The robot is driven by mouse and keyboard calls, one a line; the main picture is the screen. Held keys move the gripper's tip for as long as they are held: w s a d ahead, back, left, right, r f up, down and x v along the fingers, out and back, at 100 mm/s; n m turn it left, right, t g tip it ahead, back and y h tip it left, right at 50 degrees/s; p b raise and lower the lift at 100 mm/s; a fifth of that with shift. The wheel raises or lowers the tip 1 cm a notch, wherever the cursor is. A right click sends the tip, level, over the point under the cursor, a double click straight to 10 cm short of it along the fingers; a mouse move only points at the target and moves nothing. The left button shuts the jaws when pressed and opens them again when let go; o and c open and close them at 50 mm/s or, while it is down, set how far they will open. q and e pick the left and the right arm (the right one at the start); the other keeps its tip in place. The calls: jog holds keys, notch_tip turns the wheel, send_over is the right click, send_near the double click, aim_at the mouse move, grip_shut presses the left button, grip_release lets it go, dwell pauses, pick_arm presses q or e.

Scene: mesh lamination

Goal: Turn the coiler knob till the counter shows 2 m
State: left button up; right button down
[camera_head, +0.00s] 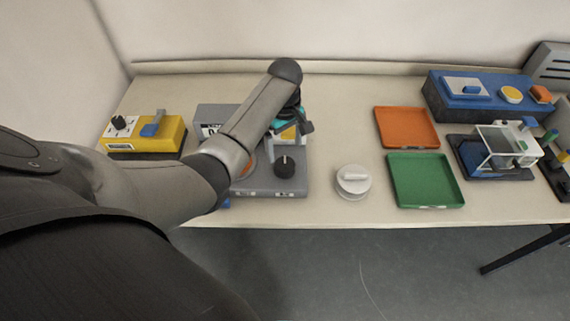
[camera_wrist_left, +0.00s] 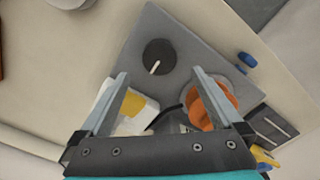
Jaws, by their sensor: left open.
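The coiler is a grey flat unit (camera_head: 290,185) with a round black knob (camera_head: 284,167) that has a white pointer line. The knob also shows in the left wrist view (camera_wrist_left: 158,57), just beyond my fingertips. My left gripper (camera_wrist_left: 160,73) is open, with one finger on each side of the view and nothing between the tips. In the head view my left gripper (camera_head: 303,122) is above the back of the coiler. An orange coil (camera_wrist_left: 210,106) is beside the right finger. A display (camera_head: 210,129) at the coiler's back left is partly hidden by my arm; its reading is not legible.
A white round lidded piece (camera_head: 353,181) stands right of the coiler. Orange (camera_head: 407,128) and green (camera_head: 427,180) trays lie further right. A yellow device (camera_head: 147,134) is at left, and a blue one (camera_head: 480,98) at back right. The table's front edge is close to the coiler.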

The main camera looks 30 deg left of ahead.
aim_at(285, 164)
pick_arm(q)
notch_tip(285, 164, down, 8)
jog(key=shift+r+b, duration=0.15)
jog(key=shift+b, duration=0.85)
jog(key=shift+c, duration=0.2)
jog(key=c, duration=1.3)
